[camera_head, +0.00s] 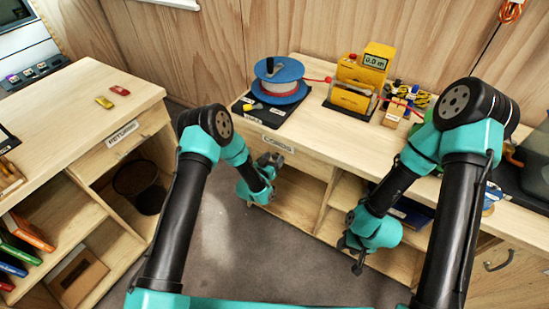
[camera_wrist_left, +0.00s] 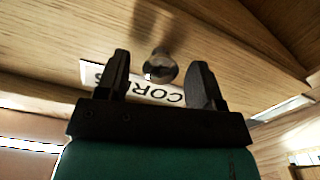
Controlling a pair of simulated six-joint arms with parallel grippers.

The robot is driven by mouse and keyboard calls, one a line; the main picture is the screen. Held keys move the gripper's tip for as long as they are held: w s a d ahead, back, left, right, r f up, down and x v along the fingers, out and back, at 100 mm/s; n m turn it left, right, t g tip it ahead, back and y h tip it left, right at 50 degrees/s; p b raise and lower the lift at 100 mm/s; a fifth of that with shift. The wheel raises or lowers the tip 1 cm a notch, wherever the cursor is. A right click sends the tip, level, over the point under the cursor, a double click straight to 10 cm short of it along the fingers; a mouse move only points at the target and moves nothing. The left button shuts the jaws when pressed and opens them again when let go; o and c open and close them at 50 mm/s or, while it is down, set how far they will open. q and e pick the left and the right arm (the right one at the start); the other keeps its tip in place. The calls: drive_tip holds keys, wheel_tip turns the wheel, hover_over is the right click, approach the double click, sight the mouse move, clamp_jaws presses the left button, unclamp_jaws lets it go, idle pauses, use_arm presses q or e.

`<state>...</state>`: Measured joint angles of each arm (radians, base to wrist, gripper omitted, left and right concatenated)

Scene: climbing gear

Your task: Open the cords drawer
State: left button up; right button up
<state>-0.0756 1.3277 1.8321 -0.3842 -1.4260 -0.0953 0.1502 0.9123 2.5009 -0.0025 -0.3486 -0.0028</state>
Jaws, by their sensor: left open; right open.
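The cords drawer (camera_head: 293,158) is a wooden front under the back counter with a label reading CORDS (camera_head: 278,144). It looks shut. In the left wrist view its round metal knob (camera_wrist_left: 160,66) lies between and just beyond the fingertips of my left gripper (camera_wrist_left: 160,72), which is open. The label (camera_wrist_left: 150,90) is partly hidden behind the fingers there. In the head view the left gripper (camera_head: 262,178) is at the drawer front, and it hides the knob. My right gripper (camera_head: 352,254) is open and empty, hanging low in front of the shelves at the right.
A blue and red cord reel (camera_head: 278,78) and a yellow meter device (camera_head: 358,78) stand on the back counter (camera_head: 315,125). A left counter (camera_head: 70,115) has a drawer labelled RETURNS (camera_head: 122,135) and coloured binders below. The grey floor between is clear.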

use_arm(q)
drive_tip(key=shift+w+d, duration=0.2)
drive_tip(key=shift+w, duration=0.25)
clamp_jaws()
idle(0.3)
